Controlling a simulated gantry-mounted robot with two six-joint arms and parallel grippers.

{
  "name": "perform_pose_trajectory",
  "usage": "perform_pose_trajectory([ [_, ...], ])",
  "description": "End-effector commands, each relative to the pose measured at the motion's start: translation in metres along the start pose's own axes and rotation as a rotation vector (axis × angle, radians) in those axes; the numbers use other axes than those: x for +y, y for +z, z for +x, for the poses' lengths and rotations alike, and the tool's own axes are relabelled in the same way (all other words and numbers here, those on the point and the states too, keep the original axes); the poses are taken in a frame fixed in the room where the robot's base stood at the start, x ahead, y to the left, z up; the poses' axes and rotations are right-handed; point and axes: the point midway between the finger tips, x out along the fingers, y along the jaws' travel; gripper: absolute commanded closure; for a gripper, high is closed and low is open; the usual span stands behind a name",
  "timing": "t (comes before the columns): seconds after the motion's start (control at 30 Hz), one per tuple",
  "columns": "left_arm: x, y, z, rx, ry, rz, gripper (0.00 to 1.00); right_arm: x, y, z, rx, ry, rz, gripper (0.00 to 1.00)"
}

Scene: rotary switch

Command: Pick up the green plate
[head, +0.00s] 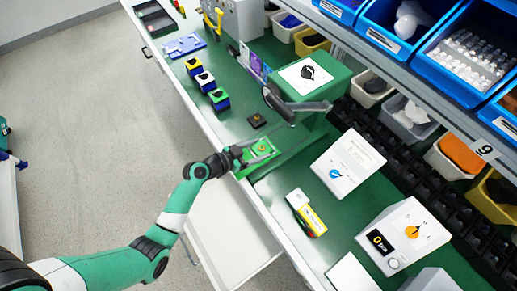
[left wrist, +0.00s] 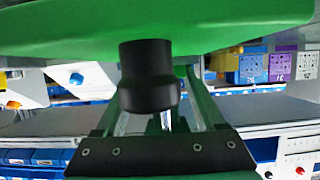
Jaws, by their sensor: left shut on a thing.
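The green plate (head: 254,159) is a small bright green piece with a small orange-brown part on it, at the front edge of the green worktop in the head view. My left gripper (head: 250,152) comes in from the left and is shut on it. In the left wrist view a large green surface (left wrist: 230,35), apparently the plate's underside seen close up, spans the top. A black cylinder (left wrist: 148,75) hangs below it, in front of my gripper fingers (left wrist: 166,120). The exact contact is hidden. My right gripper does not show.
Several small coloured blocks (head: 205,82) lie left. White switch boxes (head: 347,163) and a yellow-white block (head: 306,214) stand right. An open drawer (head: 225,225) juts out below.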

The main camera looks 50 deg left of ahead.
Motion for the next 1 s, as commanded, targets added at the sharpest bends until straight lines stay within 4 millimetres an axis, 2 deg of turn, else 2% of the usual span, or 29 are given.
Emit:
perform_pose_trajectory([
  [0.17, 0.000, -0.028, -0.011, 0.003, -0.001, 0.003, 0.86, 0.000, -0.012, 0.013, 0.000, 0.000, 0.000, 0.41],
  [0.27, 0.011, -0.044, -0.034, 0.001, 0.000, 0.002, 0.86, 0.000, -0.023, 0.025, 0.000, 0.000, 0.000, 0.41],
  [0.4, 0.030, -0.071, -0.074, 0.001, -0.001, 0.003, 0.86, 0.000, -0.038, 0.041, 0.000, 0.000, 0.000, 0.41],
  [0.6, 0.063, -0.070, -0.123, -0.002, 0.000, 0.000, 0.86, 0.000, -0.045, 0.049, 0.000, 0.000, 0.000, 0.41],
  [0.7, 0.074, -0.072, -0.139, -0.001, 0.001, 0.000, 0.86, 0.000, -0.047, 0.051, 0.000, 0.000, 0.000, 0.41],
  [0.83, 0.081, -0.072, -0.150, -0.001, 0.000, 0.000, 0.86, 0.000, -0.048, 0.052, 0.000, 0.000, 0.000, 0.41],
  [1.0, 0.083, -0.072, -0.153, 0.001, 0.000, 0.001, 0.86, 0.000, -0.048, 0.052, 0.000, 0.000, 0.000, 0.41],
])
